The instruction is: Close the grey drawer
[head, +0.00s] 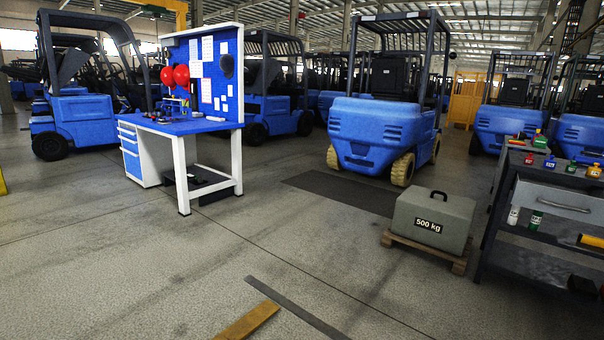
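The grey drawer (552,200) is at the right edge of the head view, under the top of a dark workshop cart (482,240). Its light grey front carries a bar handle and faces me at an angle. The picture's right edge cuts off part of the cart. I cannot tell from this view how far the drawer stands out from the cart. My gripper does not show in the head view.
A grey 500 kg counterweight (432,222) sits on a wooden pallet (400,241) left of the cart. A blue workbench (190,126) and blue forklifts (375,130) stand farther back. A wooden plank (248,321) and a dark strip (295,308) lie on the otherwise clear front floor.

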